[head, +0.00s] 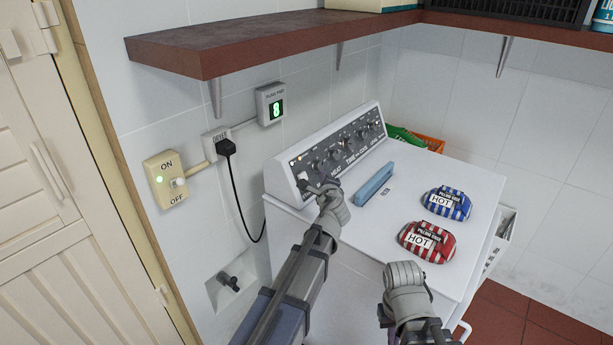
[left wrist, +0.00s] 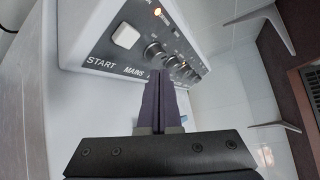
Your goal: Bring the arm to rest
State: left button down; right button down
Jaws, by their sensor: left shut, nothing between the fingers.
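My left gripper (head: 318,187) is in front of the left end of the white machine's control panel (head: 345,148), over the machine top. In the left wrist view its two dark fingers (left wrist: 159,88) are together with nothing between them. They point at the panel near a white START button (left wrist: 126,36) and a row of knobs (left wrist: 170,58). I cannot tell if the fingertips touch the panel. My right gripper (head: 403,275) is at the machine's front edge, below the red bundle; its fingers do not show clearly.
A red striped bundle (head: 427,242) and a blue striped bundle (head: 446,203), both marked HOT, lie on the machine top (head: 400,180). A blue bar (head: 374,184) lies behind them. A brown shelf (head: 270,45) overhangs the back. An ON/OFF switch box (head: 166,179) is on the left wall.

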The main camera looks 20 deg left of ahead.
pick_arm(q)
jog(key=s+d+f+n+g+h, duration=0.1)
jog(key=s+d+f+n+g, duration=0.3)
jog(key=s, duration=0.7)
jog(key=s+d+f+n+g+h, duration=0.2)
jog(key=s+d+f+n+g, duration=0.3)
jog(key=s, duration=0.7)
jog(key=s+d+f+n+g+h, duration=0.1)
jog(key=s+d+f+n+g, duration=0.4)
jog(key=s, duration=0.6)
notch_tip(320, 180, down, 3)
jog(key=shift+s+d+r+h, duration=0.1)
jog(key=shift+s+d+h, duration=0.25)
jog(key=shift+d, duration=0.4)
